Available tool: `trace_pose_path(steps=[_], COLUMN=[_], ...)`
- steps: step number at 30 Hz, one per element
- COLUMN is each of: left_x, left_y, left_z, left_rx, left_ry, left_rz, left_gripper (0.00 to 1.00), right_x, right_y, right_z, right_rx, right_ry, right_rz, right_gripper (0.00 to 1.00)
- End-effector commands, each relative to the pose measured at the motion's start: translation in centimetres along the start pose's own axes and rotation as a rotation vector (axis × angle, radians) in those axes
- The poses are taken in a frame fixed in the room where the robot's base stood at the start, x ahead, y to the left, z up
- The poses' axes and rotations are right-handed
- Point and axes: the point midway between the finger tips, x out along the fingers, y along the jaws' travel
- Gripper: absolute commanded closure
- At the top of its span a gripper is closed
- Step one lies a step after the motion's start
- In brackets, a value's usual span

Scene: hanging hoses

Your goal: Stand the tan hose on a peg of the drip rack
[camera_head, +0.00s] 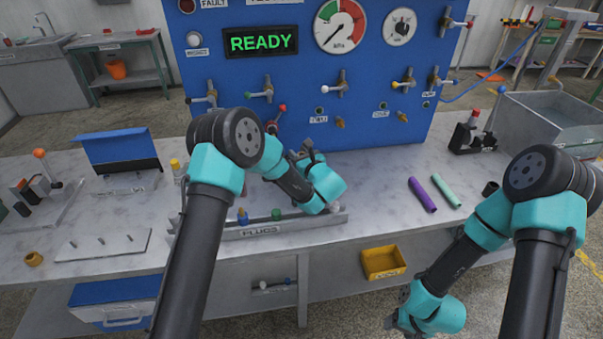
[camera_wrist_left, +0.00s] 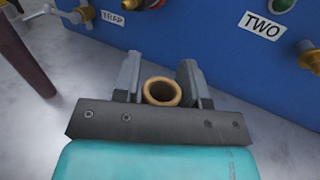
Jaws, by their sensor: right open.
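The tan hose (camera_wrist_left: 147,91) shows end-on as a round open mouth in the left wrist view, between the two fingers of my left gripper (camera_wrist_left: 160,80). In the head view my left gripper (camera_head: 305,150) is in front of the panel, and the hose is hidden there. The drip rack (camera_head: 100,244), a pale plate with several short upright pegs, lies at the table's left front; its pegs look bare. My right gripper (camera_head: 398,310) is open and empty, low in front of the table.
The blue panel (camera_head: 300,80) has several valves and ports. A maroon tube (camera_wrist_left: 28,58) shows beside my left gripper. A purple hose (camera_head: 422,194) and a mint hose (camera_head: 446,193) lie on the right. The plug rail (camera_head: 300,228) crosses the front; an ochre ring (camera_head: 33,259) sits far left.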

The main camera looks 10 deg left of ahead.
Motion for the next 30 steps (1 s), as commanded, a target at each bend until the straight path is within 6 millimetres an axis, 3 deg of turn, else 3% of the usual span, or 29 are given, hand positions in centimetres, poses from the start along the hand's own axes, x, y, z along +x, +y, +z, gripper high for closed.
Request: trace_pose_path(steps=[12,23,30], left_x=[0.0,0.0,0.0], left_y=[0.0,0.0,0.0], left_z=[0.0,0.4,3.3], left_rx=[0.000,-0.001,-0.003], left_ry=[0.000,-0.001,-0.003], left_rz=[0.000,0.000,0.000], left_gripper=[1.00,1.00,1.00], right_x=[0.0,0.0,0.0], right_y=[0.0,0.0,0.0], right_z=[0.0,0.0,0.0], right_rx=[0.000,0.000,0.000], right_ry=[0.000,0.000,0.000], right_rz=[0.000,0.000,0.000], right_gripper=[0.39,0.39,0.39])
